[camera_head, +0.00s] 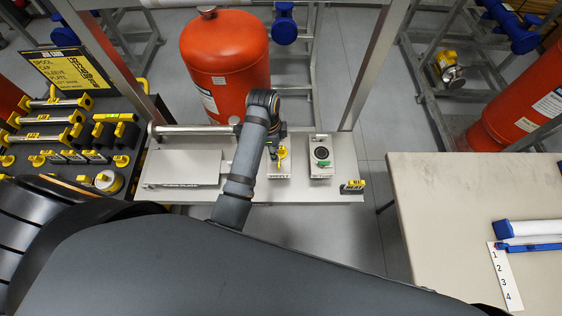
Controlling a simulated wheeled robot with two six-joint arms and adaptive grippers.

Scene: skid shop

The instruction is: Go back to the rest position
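One arm of mine, which I take for the left, reaches over the grey bench plate (330,197). Its wrist bends over in front of the red tank, and its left gripper (279,142) points down, small and partly hidden by the wrist. It is just above or at a yellow handle (281,154) on a small light box (279,171). I cannot tell if it touches the handle or whether its fingers are open. My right gripper is out of view.
A red tank (225,60) stands behind the plate. A box with a dark dial and green part (321,158) is right of the handle. A tool board (70,140) is at left. A beige table (440,200) at right holds a blue-ended white tube (530,229) and a numbered strip (506,280).

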